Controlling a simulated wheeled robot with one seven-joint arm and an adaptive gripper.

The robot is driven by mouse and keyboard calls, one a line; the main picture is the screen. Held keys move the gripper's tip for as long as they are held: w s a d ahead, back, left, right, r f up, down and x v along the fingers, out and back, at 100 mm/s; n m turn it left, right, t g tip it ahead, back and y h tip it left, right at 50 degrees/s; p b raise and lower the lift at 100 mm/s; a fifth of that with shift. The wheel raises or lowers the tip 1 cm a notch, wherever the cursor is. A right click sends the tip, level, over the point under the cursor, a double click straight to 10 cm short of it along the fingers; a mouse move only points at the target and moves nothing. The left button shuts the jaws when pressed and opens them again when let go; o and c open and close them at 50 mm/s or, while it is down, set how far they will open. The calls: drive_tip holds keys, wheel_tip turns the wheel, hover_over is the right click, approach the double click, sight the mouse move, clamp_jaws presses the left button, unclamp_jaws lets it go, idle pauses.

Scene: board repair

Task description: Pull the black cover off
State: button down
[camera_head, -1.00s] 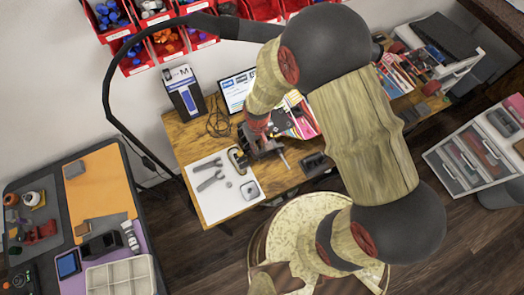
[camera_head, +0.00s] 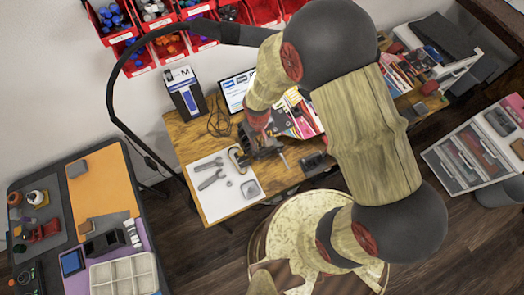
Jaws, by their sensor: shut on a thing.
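My gripper (camera_head: 262,148) is over the wooden desk, at the right edge of the white mat. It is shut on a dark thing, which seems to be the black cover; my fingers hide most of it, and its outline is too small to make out. A small yellow-and-dark item (camera_head: 238,158) lies just left of my gripper. I cannot tell whether the cover touches anything beneath it.
The white mat (camera_head: 222,208) holds pliers, a wrench (camera_head: 211,180) and a square grey part (camera_head: 250,189). A screwdriver-like tool (camera_head: 285,161) and a black box (camera_head: 316,161) lie to the right. A monitor (camera_head: 237,90) and lamp arm (camera_head: 111,85) stand behind.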

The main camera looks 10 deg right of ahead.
drive_tip(key=shift+r+p, duration=2.05)
drive_tip(key=shift+r, duration=1.15)
drive_tip(key=shift+f, duration=0.1)
